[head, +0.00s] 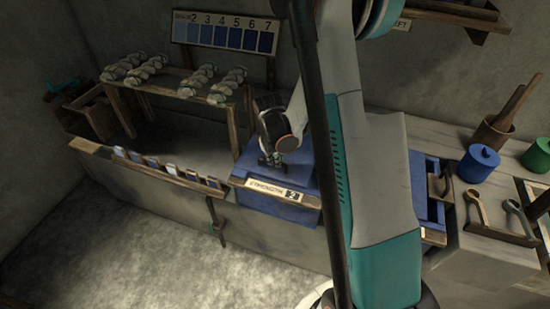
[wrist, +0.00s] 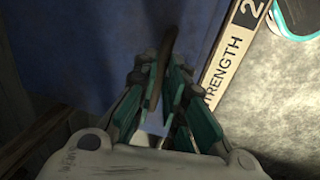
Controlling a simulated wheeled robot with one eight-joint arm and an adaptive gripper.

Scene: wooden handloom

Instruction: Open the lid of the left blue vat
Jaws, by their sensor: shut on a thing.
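The left blue vat (head: 275,211) is set in the long counter, with a "STRENGTH 2" label (head: 277,189) on its front edge. Its blue lid (head: 297,177) looks down on the vat; a small gap cannot be told. My gripper (head: 271,161) reaches down to the lid's top from above. In the wrist view my gripper (wrist: 163,75) is shut on a dark, bar-like lid handle (wrist: 168,42), which stands between the fingers. The lid's blue surface (wrist: 90,45) fills much of that view. The fingers hide part of the handle.
A second blue vat (head: 433,212) stands to the right, partly behind my arm. A blue pot (head: 478,164), a green pot (head: 538,155) and a wooden spoon rack (head: 497,234) lie farther right. A row of small cards (head: 165,168) lines the ledge at left. The floor in front is clear.

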